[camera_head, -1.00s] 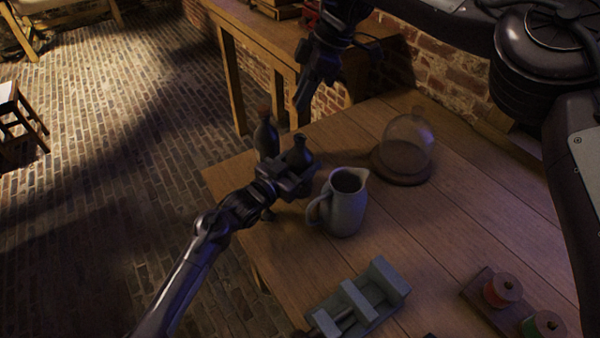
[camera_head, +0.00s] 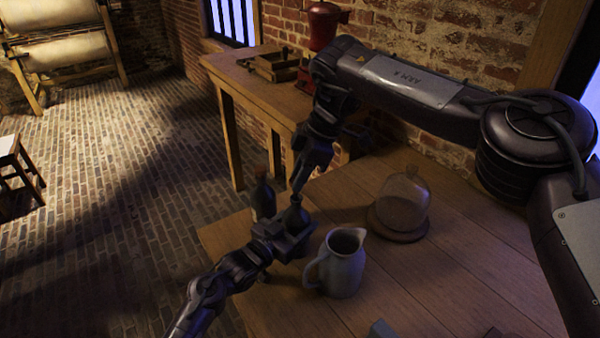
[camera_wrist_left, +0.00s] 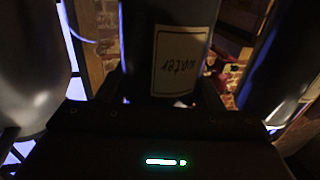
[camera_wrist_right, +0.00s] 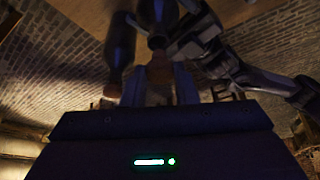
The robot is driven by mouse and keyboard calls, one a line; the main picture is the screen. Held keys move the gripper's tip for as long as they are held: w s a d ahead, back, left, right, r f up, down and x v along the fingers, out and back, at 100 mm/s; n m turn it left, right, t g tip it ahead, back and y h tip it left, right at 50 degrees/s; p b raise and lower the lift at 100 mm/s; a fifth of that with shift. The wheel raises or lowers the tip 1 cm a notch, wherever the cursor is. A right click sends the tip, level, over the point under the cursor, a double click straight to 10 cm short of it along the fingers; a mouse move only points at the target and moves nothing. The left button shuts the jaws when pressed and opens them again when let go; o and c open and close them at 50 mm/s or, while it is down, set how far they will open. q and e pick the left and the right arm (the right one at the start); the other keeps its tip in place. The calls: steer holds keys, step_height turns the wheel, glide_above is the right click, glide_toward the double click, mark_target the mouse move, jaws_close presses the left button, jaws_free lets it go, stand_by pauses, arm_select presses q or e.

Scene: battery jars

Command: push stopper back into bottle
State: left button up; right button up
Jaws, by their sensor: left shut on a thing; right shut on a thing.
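A dark bottle (camera_head: 295,215) stands upright near the table's left corner. My left gripper (camera_head: 284,238) is shut around its body. In the left wrist view the bottle (camera_wrist_left: 170,40) fills the space between the fingers and bears a cream label reading "water", upside down. My right gripper (camera_head: 298,188) points down just above the bottle's mouth. In the right wrist view it is shut on a brown stopper (camera_wrist_right: 158,70), in line with the bottle's neck (camera_wrist_right: 158,40). The stopper's end is at or very near the mouth; I cannot tell how far in it sits.
A second dark bottle (camera_head: 263,200) with a stopper stands close behind, to the left. A grey jug (camera_head: 343,265) stands right of my left gripper. A glass dome (camera_head: 403,200) on a wooden base is farther right.

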steer(key=shift+f, duration=0.85)
steer(key=shift+f, duration=0.65)
steer(key=o, duration=1.1)
steer(key=v, duration=1.2)
